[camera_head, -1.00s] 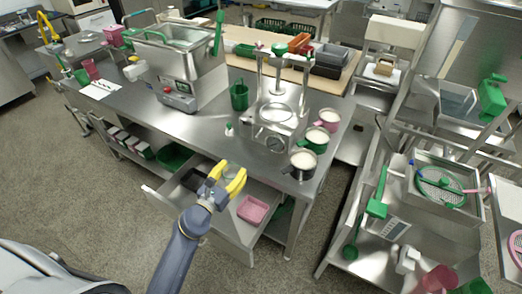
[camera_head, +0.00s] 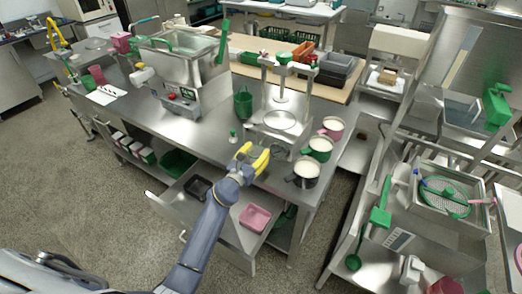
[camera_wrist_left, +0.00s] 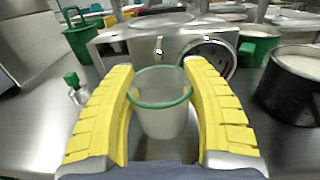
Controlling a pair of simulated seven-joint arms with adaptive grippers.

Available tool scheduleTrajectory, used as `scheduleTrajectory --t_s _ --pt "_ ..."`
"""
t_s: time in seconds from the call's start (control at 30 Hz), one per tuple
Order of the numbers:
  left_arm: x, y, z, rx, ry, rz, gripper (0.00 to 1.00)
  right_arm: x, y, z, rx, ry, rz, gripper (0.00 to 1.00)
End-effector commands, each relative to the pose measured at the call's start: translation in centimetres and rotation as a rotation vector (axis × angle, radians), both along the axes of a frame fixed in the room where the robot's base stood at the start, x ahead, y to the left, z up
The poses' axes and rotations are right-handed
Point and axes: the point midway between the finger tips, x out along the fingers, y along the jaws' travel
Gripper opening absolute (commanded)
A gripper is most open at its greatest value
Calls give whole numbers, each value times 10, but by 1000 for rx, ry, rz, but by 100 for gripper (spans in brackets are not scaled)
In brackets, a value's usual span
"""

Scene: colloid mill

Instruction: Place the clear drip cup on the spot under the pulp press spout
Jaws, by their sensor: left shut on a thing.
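The clear drip cup (camera_wrist_left: 162,115), see-through with a green rim, stands upright between the yellow fingers of my left gripper in the left wrist view. My left gripper (camera_head: 252,161) is shut on it in front of the pulp press (camera_head: 282,122), near the table's front edge. The cup cannot be made out clearly in the head view. The press is a metal frame on a base; its front with a round gauge shows just behind the cup in the left wrist view (camera_wrist_left: 135,42). A small spout-like part (camera_wrist_left: 159,46) shows above the cup's rim. My right gripper is not in view.
A dark pot (camera_head: 306,171), a green pot (camera_head: 320,149) and a pink pot (camera_head: 333,127) stand right of the press. A small green-capped bottle (camera_wrist_left: 74,86) and a green jug (camera_head: 243,103) are left. The open drawer (camera_head: 222,228) holds a pink tray (camera_head: 255,217).

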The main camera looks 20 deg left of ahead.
Motion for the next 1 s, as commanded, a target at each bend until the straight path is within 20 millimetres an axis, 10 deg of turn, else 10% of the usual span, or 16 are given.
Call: scheduleTrajectory --t_s 0.2,0.9,0.93,1.0 --pt "31 -6 2 1 -2 -1 11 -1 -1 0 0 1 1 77" --pt "29 -7 -18 1 -1 -2 11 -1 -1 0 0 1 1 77" --pt "29 -7 -18 1 -1 -2 51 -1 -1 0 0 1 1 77" --pt "29 -7 -18 0 -2 -1 59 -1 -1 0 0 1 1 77"
